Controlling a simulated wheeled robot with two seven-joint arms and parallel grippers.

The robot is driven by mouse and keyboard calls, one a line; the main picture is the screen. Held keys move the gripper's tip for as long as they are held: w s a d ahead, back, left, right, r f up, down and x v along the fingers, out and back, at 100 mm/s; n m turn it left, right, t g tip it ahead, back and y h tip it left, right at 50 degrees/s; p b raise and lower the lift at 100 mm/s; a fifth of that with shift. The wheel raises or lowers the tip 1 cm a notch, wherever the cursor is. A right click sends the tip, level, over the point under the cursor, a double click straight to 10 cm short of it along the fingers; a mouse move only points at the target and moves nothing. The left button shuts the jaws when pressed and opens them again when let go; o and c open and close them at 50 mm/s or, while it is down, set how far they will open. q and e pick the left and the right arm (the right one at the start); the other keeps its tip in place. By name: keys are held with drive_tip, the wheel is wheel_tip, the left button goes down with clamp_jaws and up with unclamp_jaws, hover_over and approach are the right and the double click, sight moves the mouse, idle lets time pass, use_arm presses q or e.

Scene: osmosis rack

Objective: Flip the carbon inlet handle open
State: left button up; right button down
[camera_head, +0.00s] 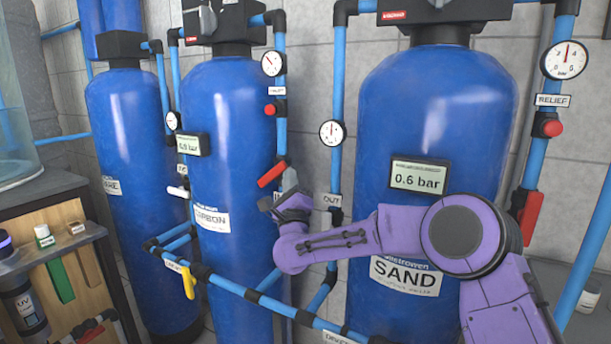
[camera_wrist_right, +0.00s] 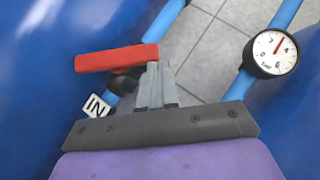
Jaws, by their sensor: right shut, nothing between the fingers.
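The carbon inlet handle, a red lever (camera_head: 272,174), is on the blue pipe at the right side of the carbon tank (camera_head: 228,105). It slants across the pipe. In the right wrist view the red handle (camera_wrist_right: 117,58) lies crosswise, above an "IN" label (camera_wrist_right: 97,105). My right gripper (camera_head: 289,180) is shut and empty, with its grey fingers close to the handle's right end. In the right wrist view the fingertips (camera_wrist_right: 158,68) are beside that end; I cannot tell whether they touch. My left gripper is not in view.
The sand tank (camera_head: 430,110) stands to the right, behind my right arm. Another red handle (camera_head: 531,215) is on its right pipe. A yellow handle (camera_head: 188,281) is on the low pipe. A gauge (camera_wrist_right: 270,53) is right of the gripper. A shelf (camera_head: 50,245) stands left.

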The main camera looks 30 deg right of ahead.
drive_tip(key=r+n+g+y+p, duration=0.1)
drive_tip(key=n+p, duration=0.2)
drive_tip(key=p, duration=0.1)
drive_tip(key=w+a+r+n+g+y+p, duration=0.1)
drive_tip(key=r+n+g+y+p, duration=0.1)
drive_tip(key=n+p, duration=0.1)
drive_tip(key=w+r+n+g+y+p, duration=0.1)
drive_tip(key=r+n+y+p, duration=0.1)
drive_tip(key=p, duration=0.3)
drive_tip(key=shift+w+a+r+n+g+p, duration=0.1)
drive_tip(key=shift+a+n+g+p, duration=0.2)
drive_tip(key=shift+n, duration=0.3)
